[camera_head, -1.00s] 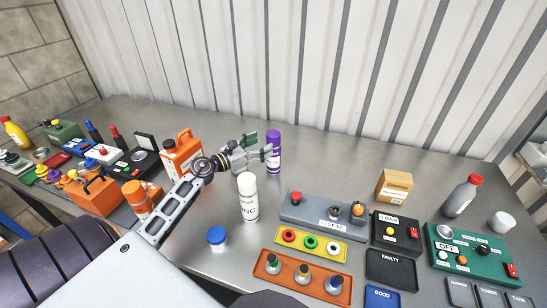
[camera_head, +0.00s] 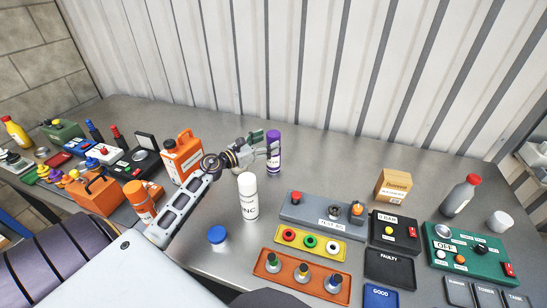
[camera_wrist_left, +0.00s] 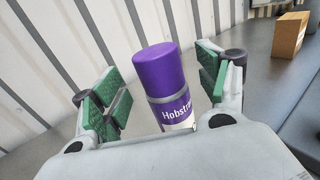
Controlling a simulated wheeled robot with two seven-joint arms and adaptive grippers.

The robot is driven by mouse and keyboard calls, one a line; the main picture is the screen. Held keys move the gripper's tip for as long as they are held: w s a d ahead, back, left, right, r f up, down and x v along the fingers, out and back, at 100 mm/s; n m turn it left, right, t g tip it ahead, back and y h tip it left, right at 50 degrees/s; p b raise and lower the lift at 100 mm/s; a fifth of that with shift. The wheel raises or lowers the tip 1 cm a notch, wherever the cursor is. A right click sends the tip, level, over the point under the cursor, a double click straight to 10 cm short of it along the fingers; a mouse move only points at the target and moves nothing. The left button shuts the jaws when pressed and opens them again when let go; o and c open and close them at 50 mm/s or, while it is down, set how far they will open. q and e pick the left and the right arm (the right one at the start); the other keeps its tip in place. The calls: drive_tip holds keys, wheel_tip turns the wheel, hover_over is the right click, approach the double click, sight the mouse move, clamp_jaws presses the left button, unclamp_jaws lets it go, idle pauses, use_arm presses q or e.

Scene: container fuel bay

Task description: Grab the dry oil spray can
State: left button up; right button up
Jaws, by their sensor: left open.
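A purple-capped spray can (camera_head: 273,152) stands upright near the back of the bench. Its label reads "Hobst…" in the left wrist view (camera_wrist_left: 172,88); the rest is hidden, and I cannot read "dry oil" on it. My left gripper (camera_head: 264,146) is open at this can. In the left wrist view the can's upper part shows between the two green-padded fingers, with a gap on each side. A white spray can (camera_head: 248,197), its label seeming to read "ZINC", stands upright nearer the front. My right gripper is not in view.
Orange jugs (camera_head: 183,158) and an orange can (camera_head: 138,201) stand left of my left arm. A blue cap (camera_head: 217,235) lies in front of the white can. A grey test box (camera_head: 320,216) and cardboard box (camera_head: 393,186) are to the right. The wall is close behind.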

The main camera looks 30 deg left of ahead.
use_arm(q)
drive_tip(key=shift+p+x, duration=0.55)
drive_tip(key=shift+x, duration=1.35)
drive_tip(key=shift+f, duration=0.15)
clamp_jaws()
